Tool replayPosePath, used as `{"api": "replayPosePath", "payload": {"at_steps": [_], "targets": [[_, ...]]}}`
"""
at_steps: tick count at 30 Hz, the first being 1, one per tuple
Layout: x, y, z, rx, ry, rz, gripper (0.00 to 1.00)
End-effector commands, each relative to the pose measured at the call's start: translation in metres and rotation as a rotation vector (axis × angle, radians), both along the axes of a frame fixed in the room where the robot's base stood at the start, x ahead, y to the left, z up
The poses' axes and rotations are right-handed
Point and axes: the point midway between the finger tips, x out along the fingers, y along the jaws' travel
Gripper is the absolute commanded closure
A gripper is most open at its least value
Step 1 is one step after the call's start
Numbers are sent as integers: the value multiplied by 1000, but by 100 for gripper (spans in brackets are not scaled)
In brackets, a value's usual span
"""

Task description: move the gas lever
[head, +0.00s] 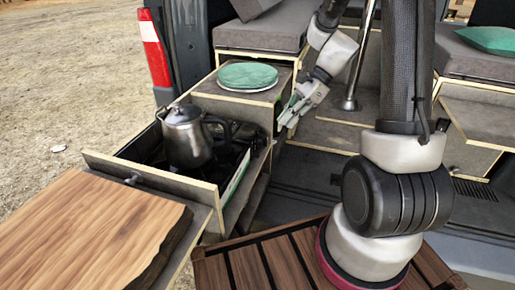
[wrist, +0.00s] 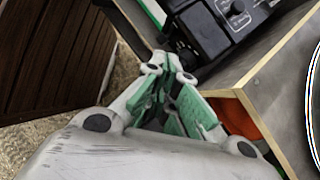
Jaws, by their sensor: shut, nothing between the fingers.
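My gripper (head: 287,118) points down at the right side of the pulled-out drawer (head: 205,190), beside the box with the plate. In the wrist view my gripper (wrist: 167,66) is shut with nothing between its green-padded fingers. Its tips are close to the drawer's side and a black stove (wrist: 205,30), which has round knobs (wrist: 235,10). I cannot tell whether they touch it. In the head view a metal kettle (head: 185,137) stands on the stove. I cannot clearly make out the gas lever. An orange-red object (wrist: 235,118) shows partly inside the opening under the box top.
A green plate (head: 247,75) lies on the box behind the drawer. A wooden board (head: 85,235) is at the front left, and a slatted wooden top (head: 260,260) is below my arm. A table leg post (head: 357,65) stands right of my gripper. The van floor (head: 300,190) is clear.

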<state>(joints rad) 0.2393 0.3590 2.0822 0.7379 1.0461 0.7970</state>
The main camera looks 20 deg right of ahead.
Motion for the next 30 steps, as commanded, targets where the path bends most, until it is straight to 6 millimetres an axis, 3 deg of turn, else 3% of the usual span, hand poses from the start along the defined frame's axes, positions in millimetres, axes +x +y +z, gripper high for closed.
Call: {"api": "replayPosePath", "payload": {"at_steps": [4, 10, 25, 28, 30], "targets": [[1, -15, 19, -1, -2, -1, 100], [1, -23, 29, -1, 0, 0, 100], [1, -23, 29, 0, -14, 20, 100], [0, -27, 27, -15, -68, 97, 100], [-14, -35, 18, -46, -100, 210, 100]]}}
